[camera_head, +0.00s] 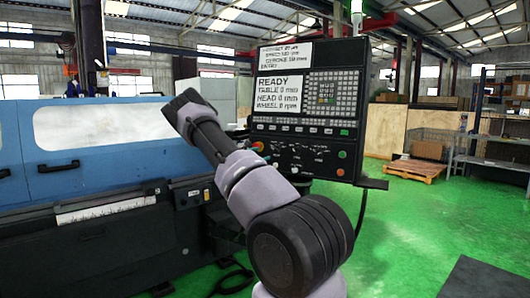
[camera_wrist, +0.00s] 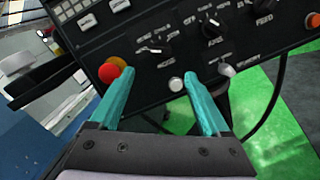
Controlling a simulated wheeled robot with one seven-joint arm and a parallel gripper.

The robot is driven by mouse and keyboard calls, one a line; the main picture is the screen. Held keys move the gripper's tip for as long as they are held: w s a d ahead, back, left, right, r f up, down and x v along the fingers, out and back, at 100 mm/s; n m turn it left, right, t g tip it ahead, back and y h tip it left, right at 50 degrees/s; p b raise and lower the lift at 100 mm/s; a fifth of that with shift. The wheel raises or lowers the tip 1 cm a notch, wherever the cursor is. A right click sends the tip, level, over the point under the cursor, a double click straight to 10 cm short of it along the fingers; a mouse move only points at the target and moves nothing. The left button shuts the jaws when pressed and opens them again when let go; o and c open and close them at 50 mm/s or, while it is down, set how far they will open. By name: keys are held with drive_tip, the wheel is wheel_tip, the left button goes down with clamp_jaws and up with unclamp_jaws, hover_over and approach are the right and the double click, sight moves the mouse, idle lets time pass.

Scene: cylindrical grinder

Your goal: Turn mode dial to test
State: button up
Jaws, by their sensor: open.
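The black control panel (camera_head: 345,110) stands upright at the centre of the head view. In the wrist view a dark knob (camera_wrist: 155,47), with a blurred label below it that seems to read MODE, is just beyond my fingertips. My gripper (camera_wrist: 159,74) is open, with two teal fingers apart and nothing between them. The knob lies ahead of the gap, and I see no finger touching it. The dial's exact setting is too blurred to read. In the head view my arm hides the gripper and part of the panel's lower left.
A red and yellow stop button (camera_wrist: 112,70) is close to the left fingertip. The blue grinder (camera_head: 100,140) fills the left. Green floor (camera_head: 420,225) is open at right.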

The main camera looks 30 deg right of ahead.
sight(274, 150)
drive_tip(key=x, duration=1)
drive_tip(key=shift+d, duration=0.2)
drive_tip(key=shift+c, duration=0.2)
drive_tip(key=shift+s, duration=0.1)
clamp_jaws()
